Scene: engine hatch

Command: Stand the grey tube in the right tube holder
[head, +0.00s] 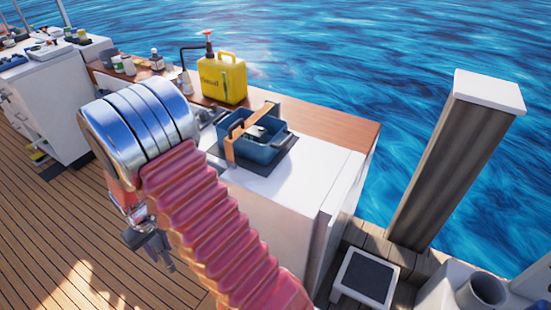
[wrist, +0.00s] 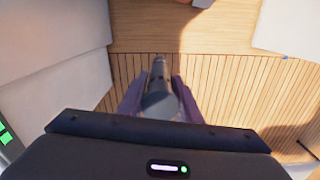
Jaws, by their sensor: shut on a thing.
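My gripper (wrist: 159,92) is shut on the grey tube (wrist: 158,78) in the wrist view. The tube is dark grey, seen nearly end-on, with its near end rounded and its far part pointing away over the deck. In the head view my gripper (head: 152,245) hangs low at the left, beside the white cabinet and over the planks. The tube cannot be made out clearly there. I cannot pick out the right tube holder with certainty in either view.
A grey post (head: 455,160), a small step (head: 366,277) and an open grey cylinder (head: 485,290) stand at the right. Deck planks (head: 50,225) at the left are open.

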